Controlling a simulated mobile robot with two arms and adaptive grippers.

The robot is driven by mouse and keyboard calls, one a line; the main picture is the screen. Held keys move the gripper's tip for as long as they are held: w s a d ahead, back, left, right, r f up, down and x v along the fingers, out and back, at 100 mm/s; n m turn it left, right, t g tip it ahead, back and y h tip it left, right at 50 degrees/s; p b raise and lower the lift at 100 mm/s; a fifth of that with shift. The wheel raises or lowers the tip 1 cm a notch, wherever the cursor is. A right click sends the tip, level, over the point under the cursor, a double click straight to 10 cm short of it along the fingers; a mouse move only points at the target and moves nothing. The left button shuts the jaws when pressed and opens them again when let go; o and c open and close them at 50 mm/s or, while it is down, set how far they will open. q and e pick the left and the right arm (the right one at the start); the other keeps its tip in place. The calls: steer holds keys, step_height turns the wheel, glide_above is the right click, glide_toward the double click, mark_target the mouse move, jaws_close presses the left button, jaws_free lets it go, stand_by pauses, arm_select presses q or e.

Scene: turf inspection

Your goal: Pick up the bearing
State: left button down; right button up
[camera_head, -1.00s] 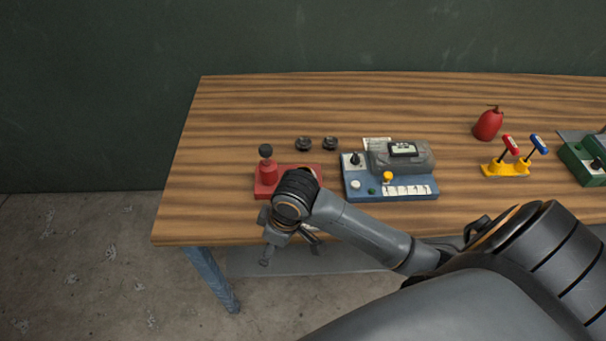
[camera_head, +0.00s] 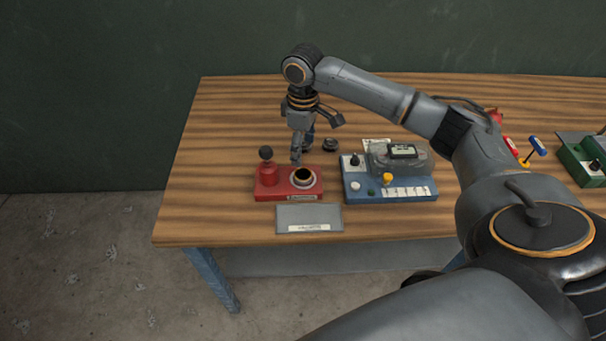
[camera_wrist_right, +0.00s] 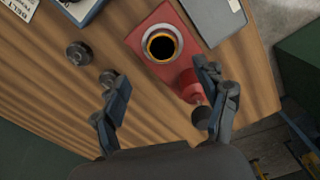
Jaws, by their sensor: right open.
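One dark bearing (camera_head: 330,145) shows right of my right gripper (camera_head: 302,150). My right gripper, also in the wrist view (camera_wrist_right: 163,78), is open and empty, pointing down above the table behind the red fixture. My left gripper is not in view.
The red fixture (camera_head: 270,194) has a black knob and a ringed dark socket (camera_head: 303,177). A grey plate (camera_head: 309,216) lies in front. A blue tester (camera_head: 392,189) stands to the right, with yellow-based tools (camera_wrist_right: 258,168) and a green device (camera_head: 585,163) beyond. The table's left end is clear.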

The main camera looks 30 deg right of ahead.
mark_target(303, 174)
step_height(303, 174, down, 3)
steer(key=shift+f, duration=0.1)
steer(key=f, duration=0.1)
steer(key=f+p, duration=0.1)
steer(key=f, duration=0.1)
steer(key=f+p, duration=0.1)
steer(key=shift+s+a+f, duration=0.15)
steer(key=shift+s+f, duration=0.1)
steer(key=shift+f, duration=0.45)
steer(key=c, duration=1.2)
steer(key=shift+c, duration=0.9)
steer(key=shift+r, duration=0.15)
